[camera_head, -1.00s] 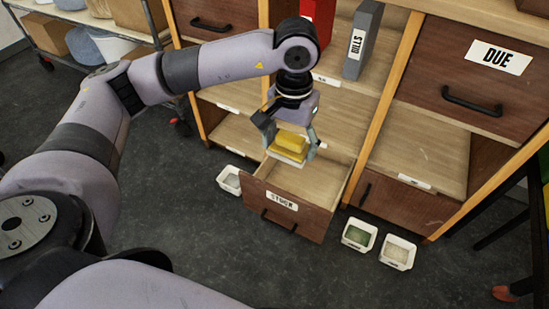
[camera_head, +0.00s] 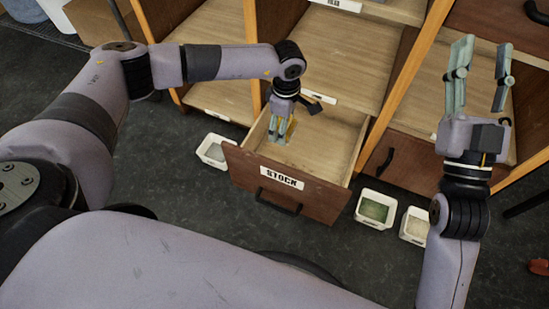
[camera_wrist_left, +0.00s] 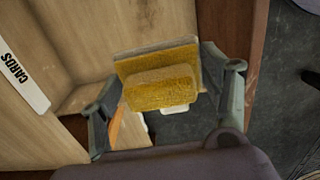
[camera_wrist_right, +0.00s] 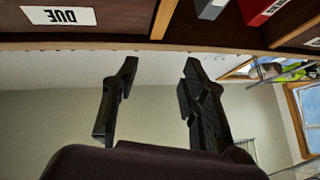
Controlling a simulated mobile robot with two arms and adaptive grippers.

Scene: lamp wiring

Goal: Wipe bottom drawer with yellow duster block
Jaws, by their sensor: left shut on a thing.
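The bottom drawer (camera_head: 290,190), labelled STOCK, is pulled open below the shelves. My left gripper (camera_head: 280,135) points down into the drawer's left part. It is shut on the yellow duster block (camera_wrist_left: 160,84), which sits between the fingers in the left wrist view. In the head view the fingers mostly hide the block, and I cannot tell whether it touches the drawer floor. My right gripper (camera_head: 480,78) is raised at the right, with its fingers apart and nothing between them. The right wrist view also shows its open fingers (camera_wrist_right: 160,95).
White bins stand on the floor: one (camera_head: 212,151) left of the drawer, one with green contents (camera_head: 376,209) and another (camera_head: 414,226) to its right. Wooden shelf posts (camera_head: 400,90) rise behind. Dark floor in front is clear.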

